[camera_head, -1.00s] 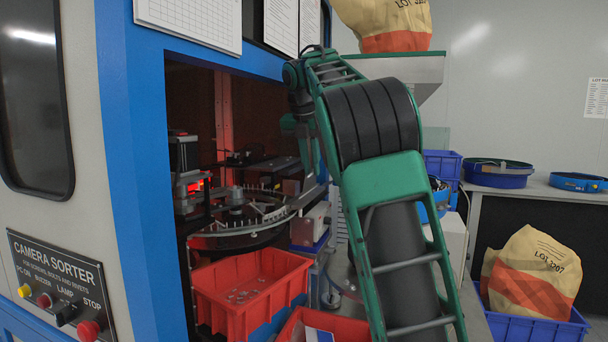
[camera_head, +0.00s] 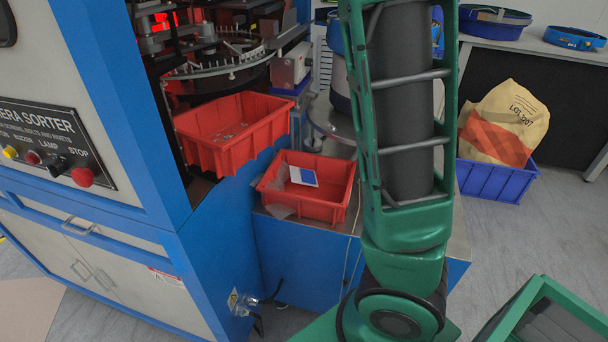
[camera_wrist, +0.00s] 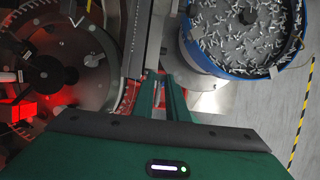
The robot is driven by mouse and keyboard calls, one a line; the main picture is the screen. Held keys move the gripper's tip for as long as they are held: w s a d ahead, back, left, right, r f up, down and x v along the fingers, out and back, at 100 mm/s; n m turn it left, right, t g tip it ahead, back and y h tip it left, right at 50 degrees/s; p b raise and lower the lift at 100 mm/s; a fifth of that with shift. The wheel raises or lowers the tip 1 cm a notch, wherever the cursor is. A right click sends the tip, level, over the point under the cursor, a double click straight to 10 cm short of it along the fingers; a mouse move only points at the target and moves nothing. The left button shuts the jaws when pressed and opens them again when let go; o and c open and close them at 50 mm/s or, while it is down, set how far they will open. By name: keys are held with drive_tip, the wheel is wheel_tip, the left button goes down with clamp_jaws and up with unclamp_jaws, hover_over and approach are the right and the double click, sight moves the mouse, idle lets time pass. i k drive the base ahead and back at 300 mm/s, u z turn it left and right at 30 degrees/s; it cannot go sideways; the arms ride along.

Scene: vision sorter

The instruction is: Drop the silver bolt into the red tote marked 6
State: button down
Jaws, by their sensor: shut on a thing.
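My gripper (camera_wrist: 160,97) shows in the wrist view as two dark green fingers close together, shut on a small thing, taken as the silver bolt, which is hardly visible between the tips. In the head view my gripper is out of sight. Two red totes show there. The upper red tote (camera_head: 203,153) hangs at the front of the sorter and has small metal parts on its floor. The lower red tote (camera_head: 318,207) stands on a blue cabinet and holds a white and blue card and a greyish piece. I cannot read a 6 on either tote.
The sorter's toothed dial (camera_head: 222,68) is behind the upper tote; it also shows in the wrist view (camera_wrist: 85,60). A blue feeder bowl (camera_wrist: 281,68) full of small silver parts is at the upper right there. A blue crate (camera_head: 497,184) with a sack stands on the right.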

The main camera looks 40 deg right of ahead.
sight(313, 196)
drive_tip(key=k, duration=0.95)
